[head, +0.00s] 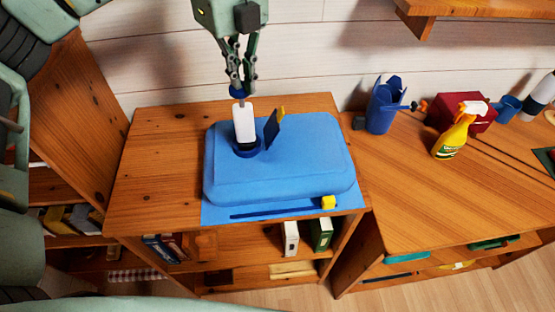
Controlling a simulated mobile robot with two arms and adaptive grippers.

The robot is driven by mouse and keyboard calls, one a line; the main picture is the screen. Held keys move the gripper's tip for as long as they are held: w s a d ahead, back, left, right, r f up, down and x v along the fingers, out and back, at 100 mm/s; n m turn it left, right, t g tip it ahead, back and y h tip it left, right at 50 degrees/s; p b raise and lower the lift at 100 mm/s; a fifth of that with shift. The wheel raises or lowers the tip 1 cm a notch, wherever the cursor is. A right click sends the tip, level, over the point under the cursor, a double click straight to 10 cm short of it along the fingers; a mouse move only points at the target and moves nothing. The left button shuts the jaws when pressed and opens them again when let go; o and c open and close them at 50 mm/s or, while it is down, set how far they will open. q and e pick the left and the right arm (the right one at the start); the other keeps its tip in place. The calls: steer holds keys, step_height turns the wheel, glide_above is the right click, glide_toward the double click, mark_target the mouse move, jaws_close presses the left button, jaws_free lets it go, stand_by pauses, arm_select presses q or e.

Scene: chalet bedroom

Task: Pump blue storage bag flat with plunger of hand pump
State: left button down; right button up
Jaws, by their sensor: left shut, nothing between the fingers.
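The blue storage bag (300,165) lies puffed up on the wooden cabinet top, its flat front edge bearing a dark strip and a yellow clip (328,202). The hand pump (244,124) stands upright on the bag's left part, with a white barrel, a dark lower part and a blue ring at its base. A blue knob (238,91) tops its thin rod just above the barrel. My left gripper (237,84) points down with shut, empty fingers right at the knob; I cannot tell whether they touch. My right gripper is not in view.
A dark blue flap with a yellow tip (272,128) stands beside the pump. A blue container (384,106), a yellow spray bottle (455,135) and a red box (474,114) stand on the right surface. A wooden shelf (480,15) juts out at upper right.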

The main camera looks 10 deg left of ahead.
mark_target(242, 106)
arm_select(q)
steer(key=shift+f+b, duration=1.6)
steer(key=shift+f, duration=0.65)
steer(key=shift+r+p, duration=1.45)
steer(key=shift+r, duration=1)
steer(key=shift+f, duration=0.1)
steer(key=shift+f+b, duration=2.45)
steer(key=shift+f, duration=0.5)
steer(key=shift+r+p, duration=1.6)
steer(key=shift+r, duration=0.9)
steer(key=shift+f, duration=0.1)
steer(key=shift+f+b, duration=2.05)
steer(key=shift+f, duration=0.45)
steer(key=shift+r+p, duration=1.7)
steer(key=shift+r, duration=0.9)
